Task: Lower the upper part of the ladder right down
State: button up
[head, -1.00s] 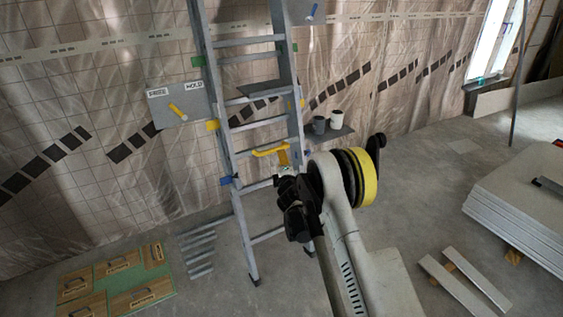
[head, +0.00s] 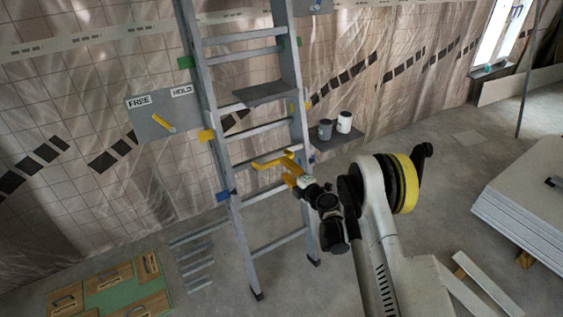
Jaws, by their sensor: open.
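The aluminium ladder (head: 215,106) stands upright against the sheeted wall, with its top out of view. A yellow handle (head: 268,162) sits across its lower part. My gripper (head: 289,167) is open at the right end of this handle, close to it; I cannot tell if they touch. A grey board (head: 142,124) left of the ladder is marked FREE on the left and HOLD on the right. Green (head: 185,62), yellow (head: 205,135) and blue (head: 222,196) tags mark the left rail.
A grey shelf (head: 336,142) at the ladder's right carries a dark cup (head: 325,129) and a white cup (head: 344,122). Wooden panels (head: 68,300) lie front left, stacked white boards (head: 525,200) right. Floor between is partly clear.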

aim_at(277, 161)
jog(key=b+x, duration=0.1)
jog(key=x, duration=0.5)
jog(key=shift+w+b, duration=0.1)
jog(key=shift+b, duration=0.25)
grip_shut()
